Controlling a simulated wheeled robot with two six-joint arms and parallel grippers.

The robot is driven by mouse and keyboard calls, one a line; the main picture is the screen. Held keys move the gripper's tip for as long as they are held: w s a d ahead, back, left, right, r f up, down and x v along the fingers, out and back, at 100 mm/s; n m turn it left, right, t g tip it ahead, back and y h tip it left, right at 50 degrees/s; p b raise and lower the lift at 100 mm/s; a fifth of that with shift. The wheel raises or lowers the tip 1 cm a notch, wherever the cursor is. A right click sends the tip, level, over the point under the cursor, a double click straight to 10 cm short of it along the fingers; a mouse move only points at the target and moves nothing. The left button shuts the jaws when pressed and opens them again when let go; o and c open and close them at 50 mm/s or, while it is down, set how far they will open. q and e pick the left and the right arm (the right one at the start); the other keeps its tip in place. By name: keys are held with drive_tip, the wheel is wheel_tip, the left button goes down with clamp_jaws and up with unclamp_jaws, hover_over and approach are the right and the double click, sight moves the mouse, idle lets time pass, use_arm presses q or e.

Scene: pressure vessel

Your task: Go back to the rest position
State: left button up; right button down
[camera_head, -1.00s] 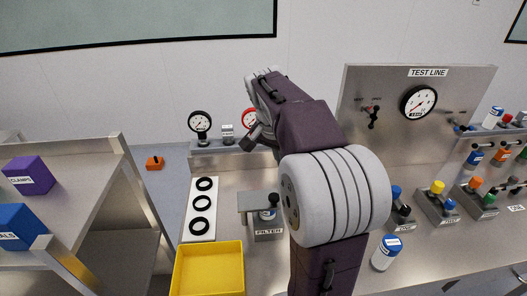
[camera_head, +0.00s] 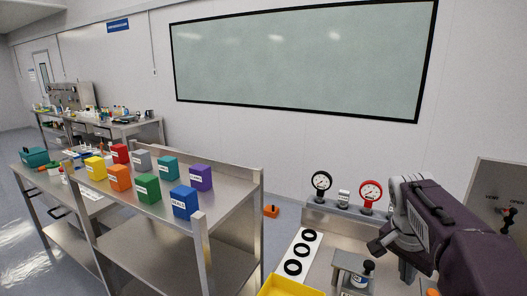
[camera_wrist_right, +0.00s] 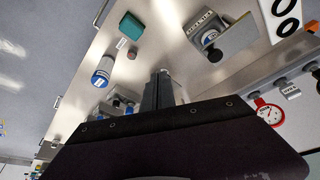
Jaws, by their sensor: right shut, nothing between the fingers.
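My right gripper (camera_head: 379,246) is at the lower right of the head view, in front of the small gauges and above the steel bench. In the right wrist view its fingers (camera_wrist_right: 157,92) are together with nothing between them. The bench (camera_wrist_right: 165,50) lies beyond the fingers. My left gripper is not in view.
A filter block (camera_head: 352,275), a white strip with black rings (camera_head: 303,252) and a yellow tray (camera_head: 290,287) are left of the right gripper. A black gauge (camera_head: 321,184) and a red gauge (camera_head: 371,192) stand behind. A steel cart (camera_head: 235,200) holds several coloured boxes. Floor shows between cart and bench.

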drive_tip(key=s+a+f+n+y, duration=0.1)
drive_tip(key=s+a+f+n, duration=0.2)
drive_tip(key=a+f+n, duration=0.3)
drive_tip(key=s+a+f+n+y, duration=0.2)
drive_tip(key=a+f+n, duration=0.5)
drive_tip(key=a+f, duration=0.4)
wheel_tip(320, 180, down, 4)
drive_tip(key=shift+s+a+f+y, duration=0.25)
drive_tip(key=shift+s+a+y, duration=0.05)
drive_tip(key=shift+s, duration=0.55)
